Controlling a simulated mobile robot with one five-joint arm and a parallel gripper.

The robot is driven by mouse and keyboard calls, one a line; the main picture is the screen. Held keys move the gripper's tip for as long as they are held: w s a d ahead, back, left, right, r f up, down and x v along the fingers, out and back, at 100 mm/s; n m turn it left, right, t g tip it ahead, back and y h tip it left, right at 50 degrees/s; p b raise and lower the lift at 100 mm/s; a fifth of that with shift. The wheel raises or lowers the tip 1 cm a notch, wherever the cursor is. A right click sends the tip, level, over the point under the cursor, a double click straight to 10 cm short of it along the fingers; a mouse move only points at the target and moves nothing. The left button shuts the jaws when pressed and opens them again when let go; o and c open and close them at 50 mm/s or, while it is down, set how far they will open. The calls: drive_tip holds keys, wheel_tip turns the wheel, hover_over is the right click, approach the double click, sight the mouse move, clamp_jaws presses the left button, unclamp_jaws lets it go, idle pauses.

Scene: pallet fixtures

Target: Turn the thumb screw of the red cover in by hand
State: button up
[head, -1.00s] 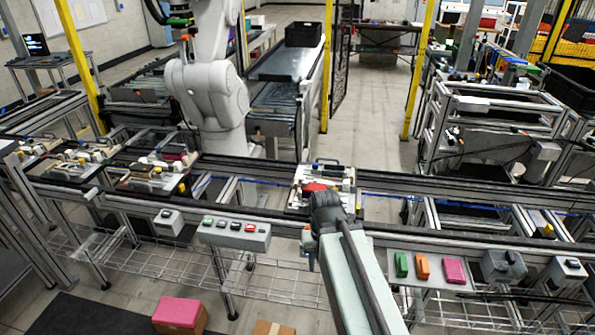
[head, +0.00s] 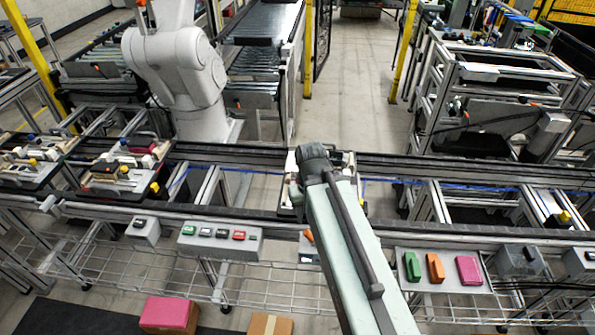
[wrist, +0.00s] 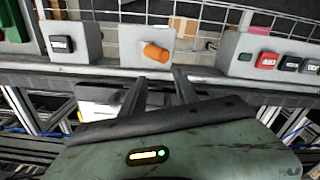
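The pallet fixture (head: 287,202) is on the conveyor in the head view, mostly behind my arm. The red cover and its thumb screw are hidden there, and I cannot make them out in the wrist view. My gripper (wrist: 159,92) shows two dark fingers with a gap between them in the wrist view. It is open and I see nothing held. A white block (wrist: 98,95) lies beyond and to the left of the fingers; I cannot tell whether it belongs to the fixture. In the head view the gripper's fingertips are hidden behind my wrist.
A button panel (head: 220,241) and an orange knob (wrist: 155,52) on a grey plate are along the conveyor's near side. A tray at right holds green (head: 411,266), orange (head: 435,268) and pink (head: 468,270) pieces. A white robot arm (head: 175,70) stands behind the conveyor.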

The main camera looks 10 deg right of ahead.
drive_tip(key=shift+o, duration=0.7)
drive_tip(key=shift+w+r, duration=0.1)
drive_tip(key=shift+r, duration=0.1)
drive_tip(key=w+r+p, duration=0.5)
drive_tip(key=r+p, duration=0.7)
drive_tip(key=p, duration=0.1)
drive_tip(key=w+n, duration=0.1)
drive_tip(key=w, duration=0.2)
drive_tip(key=w+n, duration=0.2)
drive_tip(key=w, duration=0.1)
drive_tip(key=w+n+b, duration=0.1)
drive_tip(key=w+n, duration=0.1)
drive_tip(key=w, duration=0.1)
drive_tip(key=shift+w+d+f, duration=0.2)
drive_tip(key=shift+d+f, duration=0.1)
drive_tip(key=shift+d, duration=0.05)
drive_tip(key=shift+w, duration=0.15)
wheel_tip(320, 180, down, 8)
drive_tip(key=b, duration=0.8)
drive_tip(key=shift+r, duration=0.1)
drive_tip(key=shift+c, duration=0.4)
